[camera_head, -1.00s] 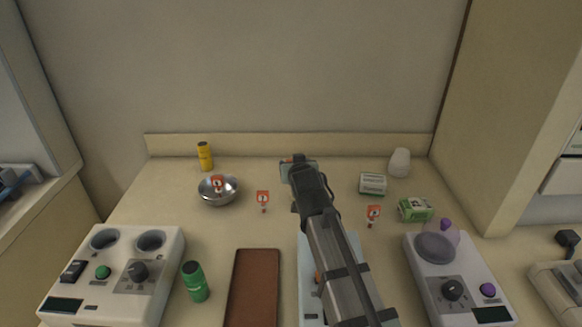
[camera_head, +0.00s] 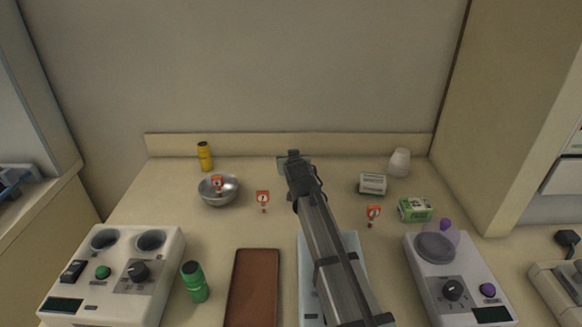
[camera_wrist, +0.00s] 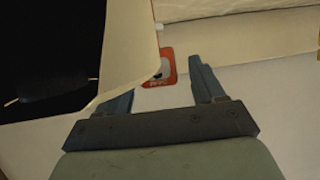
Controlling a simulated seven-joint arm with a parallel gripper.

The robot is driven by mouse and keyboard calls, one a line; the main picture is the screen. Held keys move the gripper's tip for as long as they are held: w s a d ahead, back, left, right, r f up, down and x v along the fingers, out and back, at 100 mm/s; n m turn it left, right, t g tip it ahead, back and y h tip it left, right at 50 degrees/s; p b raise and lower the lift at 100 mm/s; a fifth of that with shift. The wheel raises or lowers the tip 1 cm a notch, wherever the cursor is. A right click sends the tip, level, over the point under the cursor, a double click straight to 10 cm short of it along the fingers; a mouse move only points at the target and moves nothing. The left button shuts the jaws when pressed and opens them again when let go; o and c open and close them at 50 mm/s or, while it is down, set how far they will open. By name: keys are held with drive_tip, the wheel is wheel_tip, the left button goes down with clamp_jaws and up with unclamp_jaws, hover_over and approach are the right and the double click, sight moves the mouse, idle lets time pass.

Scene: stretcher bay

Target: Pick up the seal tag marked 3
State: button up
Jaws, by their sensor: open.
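Three small red-and-white tags show in the head view: one (camera_head: 217,184) at the steel bowl (camera_head: 231,197), one (camera_head: 263,198) standing on the counter right of it, and one (camera_head: 374,213) standing farther right. Their marks are too small to read surely, so I cannot tell which is 3. My gripper (camera_head: 294,160) is over the back middle of the counter, right of the middle tag. In the wrist view my gripper (camera_wrist: 162,82) is open and empty. A red tag (camera_wrist: 168,66) shows beyond the finger gap, partly hidden by a cream shape; I cannot tell which tag it is.
A yellow bottle (camera_head: 205,157), white-green box (camera_head: 372,184), green box (camera_head: 415,209) and white jar (camera_head: 399,162) stand toward the back. Bare counter lies around the middle tag.

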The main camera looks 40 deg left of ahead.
drive_tip(key=c, duration=1)
drive_tip(key=shift+r, duration=0.1)
drive_tip(key=shift+c, duration=0.2)
